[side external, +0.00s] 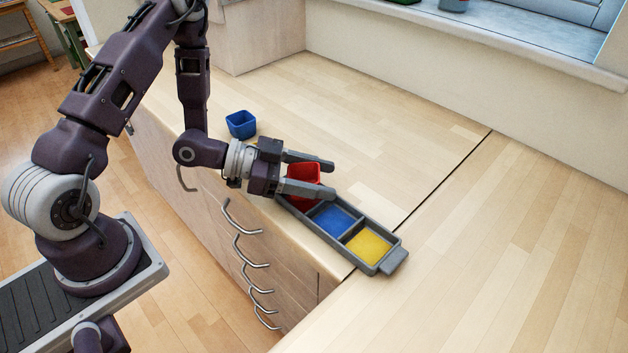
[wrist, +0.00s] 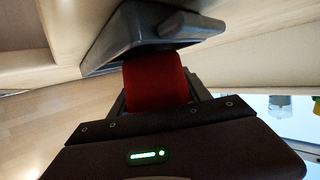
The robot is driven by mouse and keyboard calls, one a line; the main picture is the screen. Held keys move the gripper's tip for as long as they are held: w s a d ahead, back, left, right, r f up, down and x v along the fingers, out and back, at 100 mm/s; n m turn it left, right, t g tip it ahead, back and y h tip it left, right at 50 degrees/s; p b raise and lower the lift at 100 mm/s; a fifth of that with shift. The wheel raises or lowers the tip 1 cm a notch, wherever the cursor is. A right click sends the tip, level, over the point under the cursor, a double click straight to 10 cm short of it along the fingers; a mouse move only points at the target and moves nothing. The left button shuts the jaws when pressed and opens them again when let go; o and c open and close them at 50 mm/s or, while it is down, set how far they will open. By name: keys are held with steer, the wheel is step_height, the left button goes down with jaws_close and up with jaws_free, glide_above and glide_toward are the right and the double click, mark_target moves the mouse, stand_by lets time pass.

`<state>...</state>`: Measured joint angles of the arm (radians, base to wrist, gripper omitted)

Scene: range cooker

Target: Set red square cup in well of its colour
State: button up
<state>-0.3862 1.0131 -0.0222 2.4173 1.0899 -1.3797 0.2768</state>
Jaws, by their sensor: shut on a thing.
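The red square cup (side external: 303,173) is between the two fingers of my gripper (side external: 332,180), which is shut on it. The cup is at the far left end of the grey tray (side external: 393,262), over or in that end well; I cannot tell whether it touches the well floor. The tray's middle well (side external: 334,221) has a blue floor and its right well (side external: 368,247) a yellow floor. The left well's floor is hidden by the cup and the near finger. In the wrist view the red cup (wrist: 155,82) fills the gap between the fingers.
A blue square cup (side external: 241,124) stands on the wooden worktop behind my gripper. The worktop (side external: 390,120) beyond the tray is clear up to the wall. Drawer handles (side external: 250,252) stick out from the cabinet front below the edge.

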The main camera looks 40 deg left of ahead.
step_height(320, 180, up, 10)
steer(key=f, duration=0.1)
steer(key=w+a+r+n+t+y, duration=0.2)
steer(key=w+a+r+n+y, duration=0.15)
steer(key=w+n+y, duration=0.4)
steer(key=w+a+r+n+t+y, duration=0.1)
steer(key=w+a+r+n+y, duration=0.3)
steer(key=w+y, duration=0.65)
steer(key=n+g+y, duration=0.6)
steer(key=n+g, duration=0.7)
steer(key=n, duration=0.3)
glide_above(294, 178)
steer(key=shift+m, duration=0.25)
step_height(294, 178, down, 11)
steer(key=shift+w, duration=0.15)
steer(key=shift+s+d+f, duration=0.1)
steer(key=shift+s+f, duration=0.15)
steer(key=shift+f, duration=3.25)
steer(key=shift+f, duration=0.3)
